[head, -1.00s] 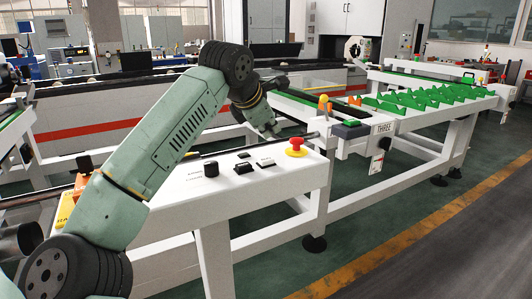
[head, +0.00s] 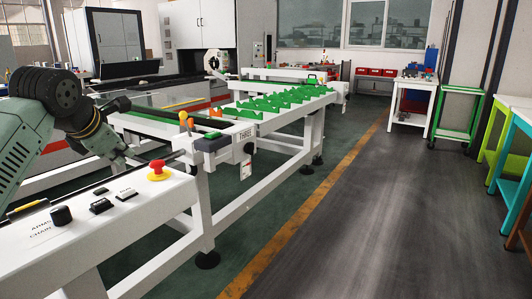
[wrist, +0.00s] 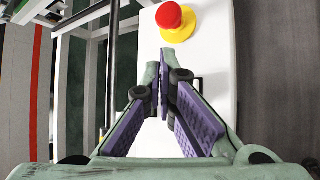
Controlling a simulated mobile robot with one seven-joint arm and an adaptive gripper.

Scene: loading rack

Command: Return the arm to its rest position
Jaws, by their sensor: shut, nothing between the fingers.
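The white panel surface lies below the fingers. A red emergency button on a yellow base (wrist: 176,22) is just beyond the fingertips, apart from them; it also shows in the head view (head: 158,171).
Black switches (head: 101,206) sit on the panel. A white rack with green holders (head: 270,106) stands behind, with a THREE sign (head: 245,135). A yellow floor line (head: 300,200) borders open dark floor (head: 370,210). Coloured tables (head: 515,150) stand at the right.

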